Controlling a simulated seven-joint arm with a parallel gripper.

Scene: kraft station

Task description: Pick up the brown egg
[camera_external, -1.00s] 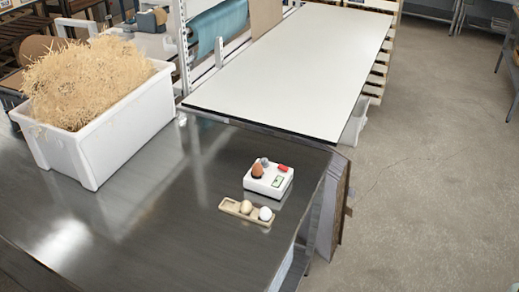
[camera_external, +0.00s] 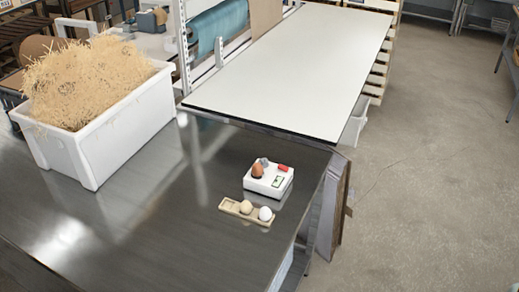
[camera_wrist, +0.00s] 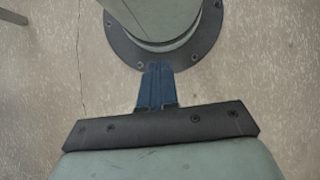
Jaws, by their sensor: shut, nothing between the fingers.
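The brown egg (camera_external: 257,171) sits on top of the small white box-like device (camera_external: 268,183), at its left side, on the dark metal table. My gripper (camera_wrist: 158,68) shows only in the wrist view, where its blue fingers are shut together with nothing between them. A round dark flange of my own arm and the pale floor lie behind the fingers. The arm does not show in the external view, so its distance from the egg cannot be told. The wrist view shows no egg.
A wooden holder (camera_external: 229,206) in front of the device holds a beige egg (camera_external: 246,207) and a white egg (camera_external: 265,214). A red item (camera_external: 283,169) and a small grey item (camera_external: 265,162) are on the device. A white bin (camera_external: 110,150) of straw stands left. The metal table between is clear.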

